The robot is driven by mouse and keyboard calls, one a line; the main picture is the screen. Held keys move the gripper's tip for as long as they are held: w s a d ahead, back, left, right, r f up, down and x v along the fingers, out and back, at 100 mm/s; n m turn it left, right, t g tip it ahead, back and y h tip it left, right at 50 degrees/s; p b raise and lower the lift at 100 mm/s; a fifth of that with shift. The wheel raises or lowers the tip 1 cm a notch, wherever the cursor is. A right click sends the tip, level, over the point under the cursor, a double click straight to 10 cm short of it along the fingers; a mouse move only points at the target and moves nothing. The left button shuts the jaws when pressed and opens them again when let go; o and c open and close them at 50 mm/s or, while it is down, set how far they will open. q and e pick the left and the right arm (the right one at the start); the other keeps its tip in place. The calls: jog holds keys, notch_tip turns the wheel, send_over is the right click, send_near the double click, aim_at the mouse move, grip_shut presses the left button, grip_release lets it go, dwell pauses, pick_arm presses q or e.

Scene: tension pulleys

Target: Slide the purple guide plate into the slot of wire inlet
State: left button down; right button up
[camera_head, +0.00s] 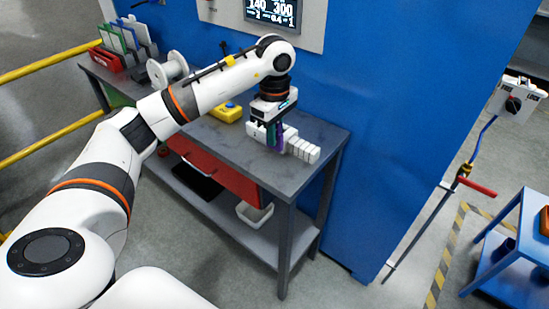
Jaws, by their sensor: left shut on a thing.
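My left gripper (275,127) points down over the grey workbench (237,148) and is shut on the purple guide plate (280,138). The plate is small and narrow, held upright, and partly hidden by the fingers. A row of white blocks (304,150), which looks like the wire inlet, stands on the bench right beside the plate. From this view I cannot tell whether the plate is inside a slot or just above or in front of it. My right gripper is not in view.
A blue cabinet wall (395,120) stands behind the bench. A yellow device (227,113), a white spool (169,68) and a red rack (107,60) with upright plates are farther left. The bench has a red drawer (235,170). A blue cart (505,265) is at far right.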

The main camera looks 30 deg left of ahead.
pick_arm(q)
jog(key=shift+r, duration=0.25)
notch_tip(320, 180, down, 10)
jog(key=shift+r+p, duration=0.15)
jog(key=shift+p, duration=0.8)
jog(key=shift+f+b, duration=0.25)
jog(key=shift+b, duration=0.05)
jog(key=c, duration=1.4)
grip_release()
